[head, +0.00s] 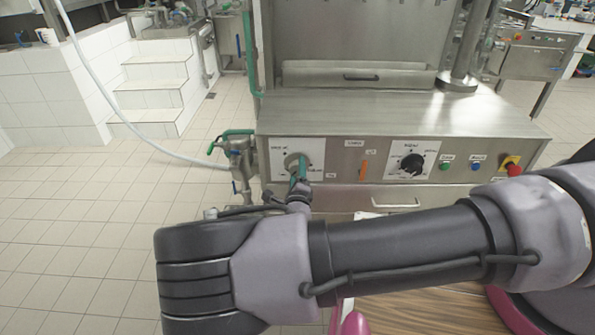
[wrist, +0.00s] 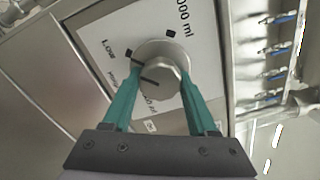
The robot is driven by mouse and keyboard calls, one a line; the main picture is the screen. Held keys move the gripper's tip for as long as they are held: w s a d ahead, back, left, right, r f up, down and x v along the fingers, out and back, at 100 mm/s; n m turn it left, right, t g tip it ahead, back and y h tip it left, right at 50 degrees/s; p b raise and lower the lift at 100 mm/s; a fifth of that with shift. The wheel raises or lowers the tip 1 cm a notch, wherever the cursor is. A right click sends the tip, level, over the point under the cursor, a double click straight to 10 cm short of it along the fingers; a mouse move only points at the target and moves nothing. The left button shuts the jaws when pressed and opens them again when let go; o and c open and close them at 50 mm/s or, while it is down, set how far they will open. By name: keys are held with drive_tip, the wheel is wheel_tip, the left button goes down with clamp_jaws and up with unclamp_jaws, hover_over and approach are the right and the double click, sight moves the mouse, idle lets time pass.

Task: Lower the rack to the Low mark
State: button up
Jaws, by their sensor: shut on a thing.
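My gripper (head: 297,174) is at the left dial panel of the steel machine (head: 400,115). In the wrist view its teal fingers (wrist: 158,84) are shut on the silver knob (wrist: 160,72), one on each side. The knob also shows in the head view (head: 291,160), partly hidden by the fingers.
White steps (head: 150,90) are behind; the tiled floor (head: 80,230) at left is clear.

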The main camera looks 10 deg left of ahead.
drive_tip(key=o, duration=1.4)
drive_tip(key=shift+s, duration=0.1)
drive_tip(key=v, duration=1)
drive_tip(key=shift+s+d, duration=0.1)
drive_tip(key=shift+s, duration=0.2)
